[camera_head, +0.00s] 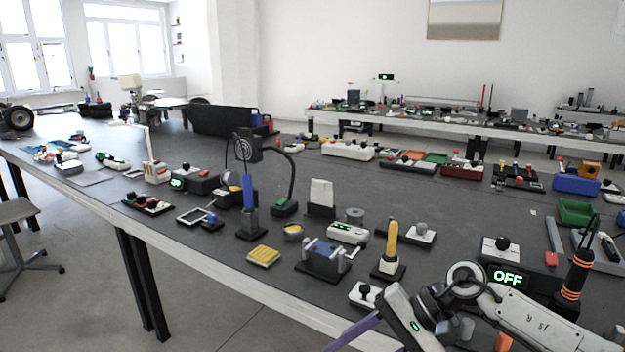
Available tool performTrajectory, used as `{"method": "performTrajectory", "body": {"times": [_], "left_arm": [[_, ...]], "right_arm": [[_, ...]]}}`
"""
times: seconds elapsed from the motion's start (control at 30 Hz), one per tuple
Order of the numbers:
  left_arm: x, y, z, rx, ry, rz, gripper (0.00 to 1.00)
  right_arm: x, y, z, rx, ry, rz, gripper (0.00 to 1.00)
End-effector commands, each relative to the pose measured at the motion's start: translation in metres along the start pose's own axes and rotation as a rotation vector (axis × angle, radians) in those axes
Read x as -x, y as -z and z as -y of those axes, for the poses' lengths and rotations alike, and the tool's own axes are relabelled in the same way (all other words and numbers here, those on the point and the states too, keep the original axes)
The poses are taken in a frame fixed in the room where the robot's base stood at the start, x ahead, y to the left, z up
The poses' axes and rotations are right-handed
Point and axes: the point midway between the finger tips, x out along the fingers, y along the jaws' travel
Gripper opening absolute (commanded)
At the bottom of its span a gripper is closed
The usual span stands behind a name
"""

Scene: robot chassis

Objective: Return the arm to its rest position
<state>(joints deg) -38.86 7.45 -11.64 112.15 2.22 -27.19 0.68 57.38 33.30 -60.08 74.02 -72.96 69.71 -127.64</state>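My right arm (540,322) comes in from the lower right. It is white, with a bent dark joint (465,283) near the front edge of the table. Beyond the joint is a white and grey end part (408,318) with a small green light, low in the picture at the table's front edge. The fingertips of my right gripper cannot be made out clearly, and I see nothing held for certain. My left arm and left gripper are not in view.
A long dark workbench (215,235) carries many small devices. Near my arm are a dark box reading OFF (507,277), an orange-banded black cylinder (577,275), a yellow-handled tool (391,240) and a blue-topped fixture (323,256). Open floor (75,315) lies at the lower left.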

Motion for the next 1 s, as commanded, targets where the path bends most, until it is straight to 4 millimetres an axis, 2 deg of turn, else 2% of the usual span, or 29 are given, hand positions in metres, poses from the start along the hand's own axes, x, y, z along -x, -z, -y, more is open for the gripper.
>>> {"method": "performTrajectory", "body": {"times": [0.03,0.13,0.23,0.33,0.4,0.47,0.57,0.6,0.63,0.67,0.7,0.77,0.8,0.9,1.0], "left_arm": [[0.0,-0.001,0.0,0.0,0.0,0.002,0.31],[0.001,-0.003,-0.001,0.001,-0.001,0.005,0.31],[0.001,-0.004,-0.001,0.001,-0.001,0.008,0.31],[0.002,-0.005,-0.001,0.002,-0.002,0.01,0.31],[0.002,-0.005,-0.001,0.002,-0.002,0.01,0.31],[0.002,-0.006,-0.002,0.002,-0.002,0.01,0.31],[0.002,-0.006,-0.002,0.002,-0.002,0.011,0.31],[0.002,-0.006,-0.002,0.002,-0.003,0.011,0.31],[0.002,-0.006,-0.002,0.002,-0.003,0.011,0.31],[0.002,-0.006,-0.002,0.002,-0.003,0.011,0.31],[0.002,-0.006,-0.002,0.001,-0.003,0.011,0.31],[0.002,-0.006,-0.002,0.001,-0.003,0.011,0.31],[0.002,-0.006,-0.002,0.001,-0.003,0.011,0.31],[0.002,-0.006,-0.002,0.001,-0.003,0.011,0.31],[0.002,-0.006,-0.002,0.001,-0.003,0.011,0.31]], "right_arm": [[-0.031,-0.025,0.01,-0.161,0.12,0.089,0.46],[-0.06,-0.059,0.039,-0.52,0.343,0.257,0.46],[-0.068,-0.077,0.06,-0.92,0.535,0.451,0.46],[-0.065,-0.076,0.067,-1.349,0.698,0.669,0.46],[-0.059,-0.067,0.06,-1.657,0.797,0.834,0.46],[-0.055,-0.055,0.044,-1.924,0.875,0.984,0.46],[-0.051,-0.032,0.001,-2.362,0.997,1.259,0.46],[-0.052,-0.024,-0.023,-2.533,1.045,1.378,0.46],[-0.053,-0.019,-0.043,2.521,-1.026,-1.397,0.46],[-0.055,-0.015,-0.065,2.383,-0.961,-1.347,0.46],[-0.058,-0.013,-0.096,2.199,-0.881,-1.282,0.46],[-0.065,-0.014,-0.141,1.938,-0.779,-1.194,0.46],[-0.07,-0.018,-0.17,1.78,-0.725,-1.139,0.46],[-0.081,-0.035,-0.233,1.437,-0.622,-1.026,0.46],[-0.089,-0.055,-0.278,1.182,-0.559,-0.943,0.46]]}}
